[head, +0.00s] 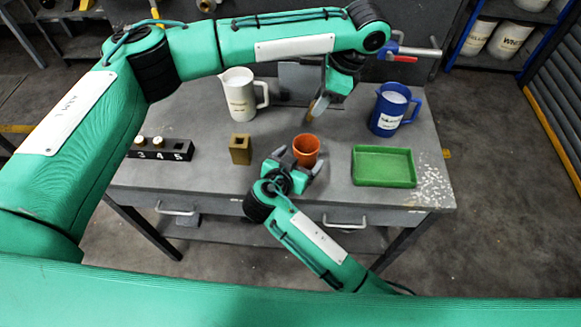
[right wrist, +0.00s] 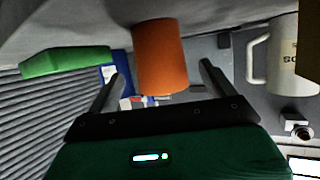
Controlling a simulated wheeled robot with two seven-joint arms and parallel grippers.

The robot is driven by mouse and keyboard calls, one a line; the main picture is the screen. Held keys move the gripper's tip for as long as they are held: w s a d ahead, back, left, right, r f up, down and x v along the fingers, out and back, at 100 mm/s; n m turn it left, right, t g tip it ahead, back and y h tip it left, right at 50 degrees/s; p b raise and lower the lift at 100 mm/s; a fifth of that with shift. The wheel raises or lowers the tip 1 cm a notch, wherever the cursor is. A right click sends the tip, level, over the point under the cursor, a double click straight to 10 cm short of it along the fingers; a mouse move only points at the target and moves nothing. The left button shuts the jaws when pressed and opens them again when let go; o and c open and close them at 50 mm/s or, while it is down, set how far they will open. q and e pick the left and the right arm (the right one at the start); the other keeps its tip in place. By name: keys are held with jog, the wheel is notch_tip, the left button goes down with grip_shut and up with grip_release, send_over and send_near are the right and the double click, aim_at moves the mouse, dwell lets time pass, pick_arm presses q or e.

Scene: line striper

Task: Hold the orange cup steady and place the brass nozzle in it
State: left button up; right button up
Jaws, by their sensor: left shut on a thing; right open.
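The orange cup (head: 306,149) stands upright on the grey workbench, in front of my right gripper (head: 292,170). In the right wrist view the cup (right wrist: 161,57) shows between the two fingertips of that open gripper (right wrist: 162,75), with a gap on each side. My left gripper (head: 322,99) is above the bench, behind the cup in the head view. It is shut on the brass nozzle (head: 317,108), a small tan piece pointing down, mostly hidden by the gripper. The nozzle is apart from the cup.
A green tray (head: 384,181) lies right of the cup, with a blue jug (head: 391,110) behind it. A white jug (head: 239,94), a square brass-coloured block (head: 240,156) and a black numbered rack (head: 160,150) stand to the left. White specks (head: 433,185) lie at the bench's right end.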

aim_at(301, 158)
jog(key=shift+x, duration=1.75)
jog(key=c, duration=1.1)
pick_arm(q)
notch_tip(301, 158, down, 12)
jog(key=shift+f, duration=0.15)
jog(key=o, duration=1)
